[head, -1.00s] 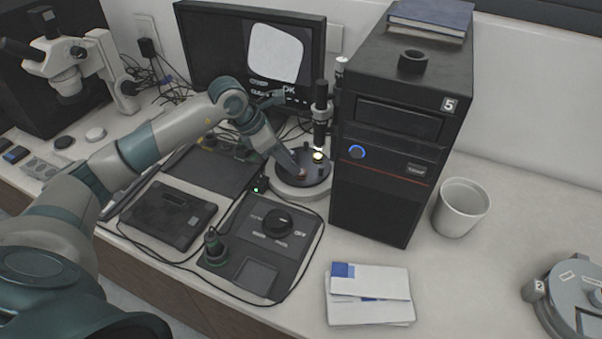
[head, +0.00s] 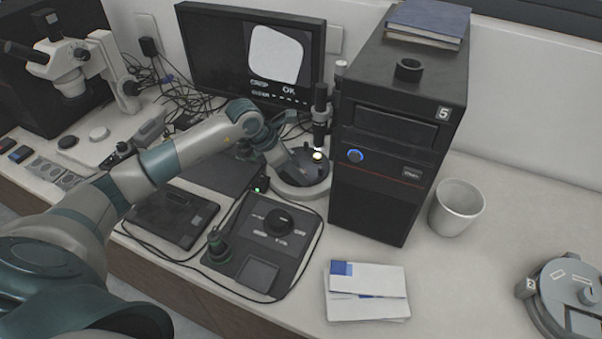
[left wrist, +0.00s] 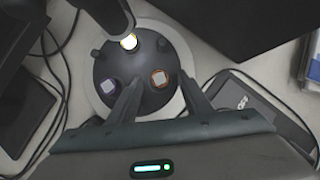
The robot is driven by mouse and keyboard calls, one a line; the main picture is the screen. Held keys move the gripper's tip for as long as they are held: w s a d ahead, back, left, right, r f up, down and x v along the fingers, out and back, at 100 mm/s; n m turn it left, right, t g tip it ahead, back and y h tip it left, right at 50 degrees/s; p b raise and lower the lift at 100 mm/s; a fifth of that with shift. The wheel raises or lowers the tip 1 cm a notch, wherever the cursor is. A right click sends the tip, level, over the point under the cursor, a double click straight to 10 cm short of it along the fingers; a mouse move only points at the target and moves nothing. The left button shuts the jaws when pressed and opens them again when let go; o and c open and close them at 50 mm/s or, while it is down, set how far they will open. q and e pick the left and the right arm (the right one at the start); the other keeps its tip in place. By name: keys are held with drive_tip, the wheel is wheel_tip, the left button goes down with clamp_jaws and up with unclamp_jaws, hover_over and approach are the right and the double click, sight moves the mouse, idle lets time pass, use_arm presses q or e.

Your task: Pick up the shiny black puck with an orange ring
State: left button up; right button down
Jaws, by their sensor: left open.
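The orange-ringed puck (left wrist: 159,78), with a pale square centre, sits on a round dark plate (left wrist: 154,100) in the left wrist view. A similar puck with a purple-blue ring (left wrist: 108,85) sits to its left on the same plate. My left gripper (left wrist: 160,84) is open, its two fingers on either side of the orange-ringed puck in the picture. How high the fingertips are above it I cannot tell. In the head view the plate (head: 318,171) shows under the lit scope, and my left arm hides the pucks. My right gripper is in neither view.
The scope (head: 320,110) with its bright lamp stands right over the plate. A black computer tower (head: 385,195) is close on the right, and a monitor (head: 215,50) is behind. A dark control panel (head: 268,232) and cables lie in front.

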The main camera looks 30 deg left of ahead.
use_arm(q)
drive_tip(key=c, duration=1.1)
drive_tip(key=shift+r, duration=0.1)
drive_tip(key=shift+c, duration=0.2)
drive_tip(key=shift+r+b, duration=0.35)
drive_tip(key=shift+r, duration=0.25)
wheel_tip(320, 180, up, 9)
drive_tip(key=b, duration=0.3)
drive_tip(key=shift+f, duration=0.2)
